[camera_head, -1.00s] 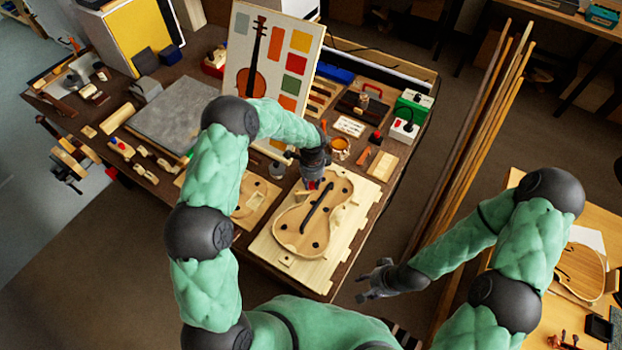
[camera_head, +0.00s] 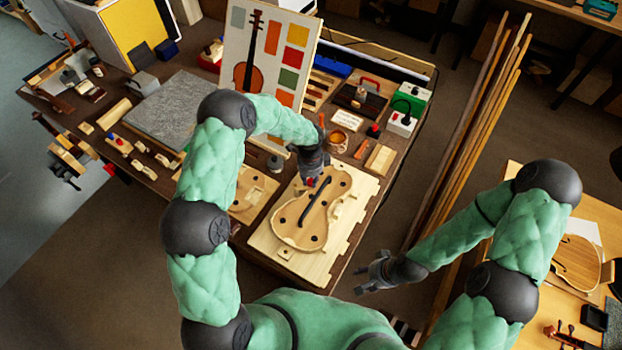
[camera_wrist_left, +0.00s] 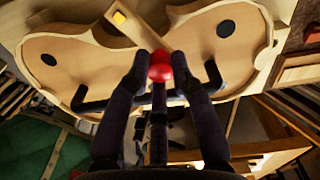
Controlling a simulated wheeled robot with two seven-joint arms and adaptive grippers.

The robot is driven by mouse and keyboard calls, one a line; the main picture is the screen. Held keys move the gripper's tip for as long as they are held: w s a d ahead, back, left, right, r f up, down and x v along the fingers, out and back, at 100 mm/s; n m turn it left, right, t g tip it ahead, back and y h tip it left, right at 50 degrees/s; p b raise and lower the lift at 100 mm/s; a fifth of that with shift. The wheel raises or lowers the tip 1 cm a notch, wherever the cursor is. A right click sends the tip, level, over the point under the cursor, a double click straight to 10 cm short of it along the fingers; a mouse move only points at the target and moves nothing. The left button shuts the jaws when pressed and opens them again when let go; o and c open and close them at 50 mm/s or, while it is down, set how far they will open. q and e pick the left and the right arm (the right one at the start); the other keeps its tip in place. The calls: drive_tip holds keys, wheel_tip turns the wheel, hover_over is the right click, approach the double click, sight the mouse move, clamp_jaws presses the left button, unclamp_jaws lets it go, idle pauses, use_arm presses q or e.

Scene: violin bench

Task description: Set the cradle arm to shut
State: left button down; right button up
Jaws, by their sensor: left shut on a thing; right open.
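A pale violin-shaped body (camera_head: 290,225) lies in the cradle on a light wooden board (camera_head: 318,268), with a thin dark bar (camera_head: 312,203) across it. In the left wrist view the dark bar (camera_wrist_left: 98,104) runs behind my fingers. In the left wrist view my left gripper (camera_wrist_left: 160,70) is shut on a round red knob (camera_wrist_left: 160,66). A pale wooden strip (camera_wrist_left: 135,30), apparently the cradle arm, meets the knob; its joint is hidden. My right gripper (camera_head: 368,276) is open and empty, right of the board.
A colour chart with a violin picture (camera_head: 240,45) stands behind my left arm. A grey slab (camera_head: 180,105) lies at the left. An amber jar (camera_head: 338,138) and a green-and-white box (camera_head: 412,98) stand at the back right. Long wooden strips (camera_head: 475,130) lean beyond the bench.

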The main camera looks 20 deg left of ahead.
sight(309, 181)
use_arm(q)
drive_tip(key=c, duration=1.1)
unclamp_jaws()
drive_tip(key=shift+s+a+f, duration=0.15)
drive_tip(key=shift+s+a, duration=0.05)
drive_tip(key=shift+o, duration=0.2)
drive_tip(key=shift+a, duration=0.1)
drive_tip(key=shift+w, duration=0.1)
drive_tip(key=shift+r, duration=0.35)
wheel_tip(309, 181, up, 12)
drive_tip(key=shift+f, duration=0.25)
drive_tip(key=shift+f, duration=0.1)
